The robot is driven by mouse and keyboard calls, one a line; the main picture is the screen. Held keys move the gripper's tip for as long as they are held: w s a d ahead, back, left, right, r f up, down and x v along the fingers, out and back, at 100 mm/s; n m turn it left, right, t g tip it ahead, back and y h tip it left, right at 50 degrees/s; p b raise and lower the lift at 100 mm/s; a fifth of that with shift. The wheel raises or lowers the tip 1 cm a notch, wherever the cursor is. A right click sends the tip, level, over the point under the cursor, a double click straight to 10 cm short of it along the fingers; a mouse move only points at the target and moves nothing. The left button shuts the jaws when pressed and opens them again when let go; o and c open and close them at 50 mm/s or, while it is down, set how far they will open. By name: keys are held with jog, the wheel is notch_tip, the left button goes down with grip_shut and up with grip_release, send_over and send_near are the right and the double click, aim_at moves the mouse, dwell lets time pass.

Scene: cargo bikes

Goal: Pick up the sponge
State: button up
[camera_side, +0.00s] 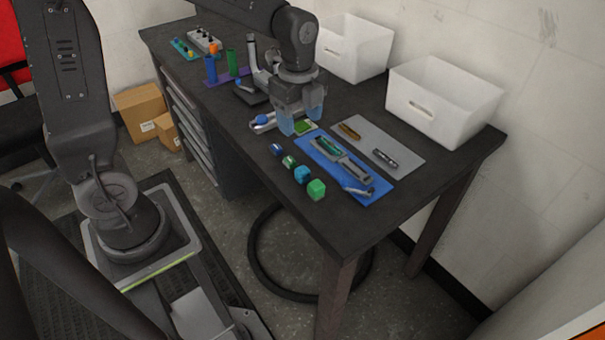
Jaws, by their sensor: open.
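A small flat yellow-green piece, which looks like the sponge (305,127), lies on the dark table (358,228) near its middle. My gripper (300,122) points down right at the sponge, with its pale blue, see-through fingers spread open. The fingers hide part of the sponge. I cannot tell from this view whether they touch it or stand just above it. Nothing shows held between them.
A blue tray (378,191) with tools lies right of the sponge, beside a grey mat (385,140). Small blue and green blocks, including a green cube (316,189), line the front edge. White bins (440,105) stand behind. Blue and green cylinders (211,69) stand left.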

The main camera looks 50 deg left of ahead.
jog(key=f+m, duration=0.1)
jog(key=f, duration=0.1)
send_over(303, 169)
notch_tip(303, 169, down, 7)
jog(key=shift+a+f, duration=0.15)
jog(key=f, duration=0.5)
jog(key=shift+s+d+f, duration=0.1)
jog(key=shift+d+f, duration=0.1)
jog(key=shift+f, duration=0.1)
jog(key=c, duration=1)
jog(key=shift+r, duration=0.15)
jog(key=shift+r, duration=0.5)
notch_tip(303, 169, up, 3)
jog(key=shift+f, duration=0.15)
jog(key=s+a+r, duration=0.5)
jog(key=a+r, duration=0.2)
jog(key=a, duration=0.3)
jog(key=shift+a, duration=0.3)
